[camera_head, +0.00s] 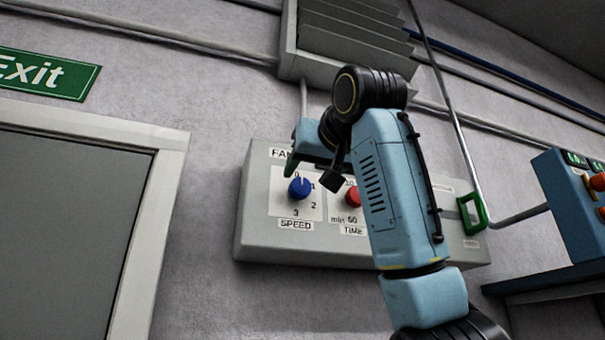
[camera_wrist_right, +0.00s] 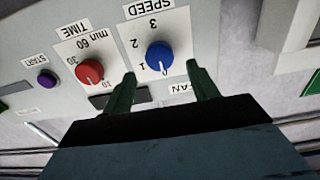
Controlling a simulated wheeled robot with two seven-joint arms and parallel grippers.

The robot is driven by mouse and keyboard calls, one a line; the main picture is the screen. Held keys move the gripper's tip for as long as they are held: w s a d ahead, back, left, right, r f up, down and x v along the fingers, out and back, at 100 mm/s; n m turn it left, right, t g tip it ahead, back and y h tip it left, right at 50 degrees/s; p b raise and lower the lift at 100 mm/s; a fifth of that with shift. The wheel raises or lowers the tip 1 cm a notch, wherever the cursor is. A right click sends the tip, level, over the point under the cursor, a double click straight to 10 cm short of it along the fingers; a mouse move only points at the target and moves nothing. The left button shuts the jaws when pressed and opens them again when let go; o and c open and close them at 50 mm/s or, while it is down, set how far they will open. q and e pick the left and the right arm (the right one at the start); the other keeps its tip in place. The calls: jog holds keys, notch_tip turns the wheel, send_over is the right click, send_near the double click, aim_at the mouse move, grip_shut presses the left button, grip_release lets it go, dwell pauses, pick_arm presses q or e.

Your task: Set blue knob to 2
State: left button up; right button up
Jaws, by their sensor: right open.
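The blue knob (camera_head: 299,188) is on the left part of the grey fan panel (camera_head: 255,232), above the SPEED label. Numbers 0 to 3 are set around it, with 2 at its lower right. It also shows in the right wrist view (camera_wrist_right: 159,57), upside down, its white mark pointing toward the 0 side, near 0. My right gripper (camera_wrist_right: 163,82) is open, its green fingers on either side just short of the knob, apparently not touching it. My left gripper is out of view.
A red TIME knob (camera_wrist_right: 89,72) sits beside the blue one, partly behind my right arm in the head view. A purple START button (camera_wrist_right: 47,80) is farther along. A blue control box (camera_head: 565,205) stands at far right.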

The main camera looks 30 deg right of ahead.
aim_at(302, 184)
jog(key=p+x, duration=0.1)
jog(key=x, duration=0.3)
jog(key=shift+r, duration=0.1)
jog(key=shift+w+d+p, duration=0.1)
jog(key=shift+w+p, duration=0.2)
jog(key=shift+w, duration=0.25)
jog(key=c, duration=1)
